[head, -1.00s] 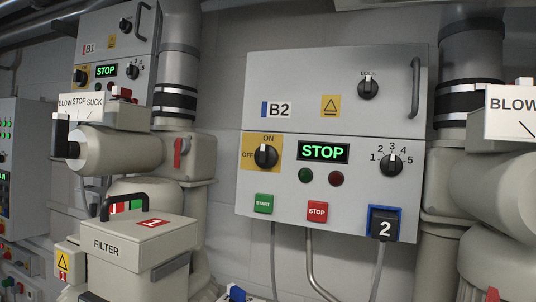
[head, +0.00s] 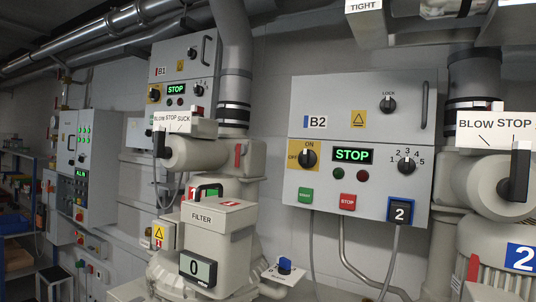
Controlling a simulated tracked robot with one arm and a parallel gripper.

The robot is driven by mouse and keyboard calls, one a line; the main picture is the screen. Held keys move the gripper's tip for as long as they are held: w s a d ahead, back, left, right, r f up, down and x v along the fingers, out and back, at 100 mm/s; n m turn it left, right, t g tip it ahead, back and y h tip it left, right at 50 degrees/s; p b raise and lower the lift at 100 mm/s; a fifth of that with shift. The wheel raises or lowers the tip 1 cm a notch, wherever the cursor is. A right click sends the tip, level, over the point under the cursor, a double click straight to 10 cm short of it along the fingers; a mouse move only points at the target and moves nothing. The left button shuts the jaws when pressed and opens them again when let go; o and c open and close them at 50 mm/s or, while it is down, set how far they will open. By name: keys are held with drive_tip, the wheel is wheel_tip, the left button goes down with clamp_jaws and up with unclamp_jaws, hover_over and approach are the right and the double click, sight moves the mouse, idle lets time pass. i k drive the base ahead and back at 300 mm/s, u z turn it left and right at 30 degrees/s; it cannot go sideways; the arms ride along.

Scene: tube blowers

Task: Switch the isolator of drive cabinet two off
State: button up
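Drive cabinet B2 (head: 348,95) hangs on the wall right of the middle, its upper door shut. Its isolator is a black rotary knob (head: 309,156) on a yellow plate (head: 293,163) marked OFF at left and ON at top. The knob's grip looks roughly upright, towards ON, but its mark is small. The display (head: 352,155) reads STOP in green. A black LOCK knob (head: 388,104) is on the door. My gripper is not in view.
Blowers stand left (head: 200,155) and right (head: 483,185). Cabinet B1 (head: 172,65) is farther left. Ducting (head: 445,8) hangs above.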

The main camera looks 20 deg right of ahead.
sight(307, 159)
drive_tip(key=u, duration=0.1)
drive_tip(key=i, duration=1)
drive_tip(key=z, duration=0.05)
